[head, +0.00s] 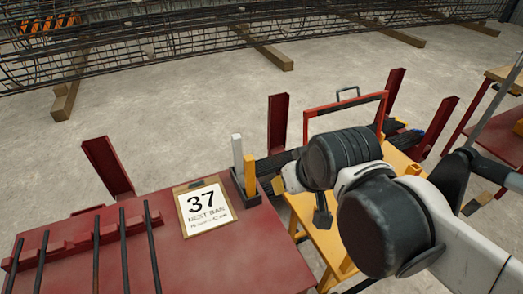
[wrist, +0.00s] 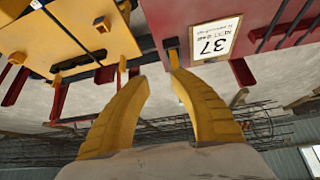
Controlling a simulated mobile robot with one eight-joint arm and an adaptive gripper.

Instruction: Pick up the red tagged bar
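Several dark bars (head: 152,246) lie side by side across the red table (head: 235,262) at the lower left of the head view. I cannot make out a red tag on any of them. Dark bars (wrist: 298,22) also show at the upper right of the wrist view, which looks upside down. My gripper (wrist: 159,80) is open, its two curved yellow fingers apart with nothing between them. It is well away from the bars on the red table. In the head view my own arm mostly hides it.
A sign reading 37 (head: 203,207) lies on the red table beside a black holder (head: 245,192) with white and yellow sticks. Red posts (head: 107,167) rise around the tables. A yellow table (head: 326,240) stands under my arm. A long rebar cage (head: 180,50) lies behind, with clear floor between.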

